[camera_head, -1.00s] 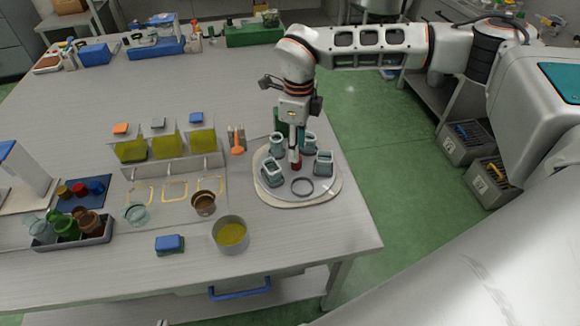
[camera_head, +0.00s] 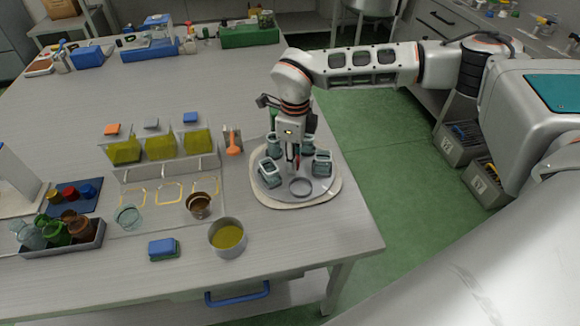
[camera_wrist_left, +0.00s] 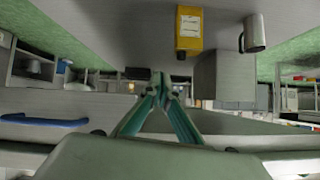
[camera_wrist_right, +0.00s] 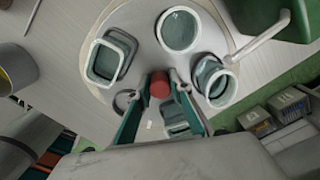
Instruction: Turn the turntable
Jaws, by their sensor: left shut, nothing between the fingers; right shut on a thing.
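The round pale turntable (camera_head: 318,195) sits at the right front of the table. It carries several blue-grey cups (camera_head: 268,172) around a red centre knob, and an empty dark ring mark (camera_head: 300,187) at its front. My right gripper (camera_head: 292,160) points down at the centre. In the right wrist view its fingers (camera_wrist_right: 160,92) are shut on the red knob (camera_wrist_right: 159,84), with the turntable (camera_wrist_right: 140,38) and cups (camera_wrist_right: 180,30) around it. My left gripper (camera_wrist_left: 160,88) is shut and empty in the left wrist view; the head view does not show it.
A green can with a spout (camera_wrist_right: 275,20) stands close beside the turntable. A metal pot of yellow liquid (camera_head: 227,238), a blue-and-green sponge (camera_head: 163,248), a brown cup (camera_head: 199,205) and an orange-handled tool (camera_head: 233,143) lie to its left. The table edge is just right.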

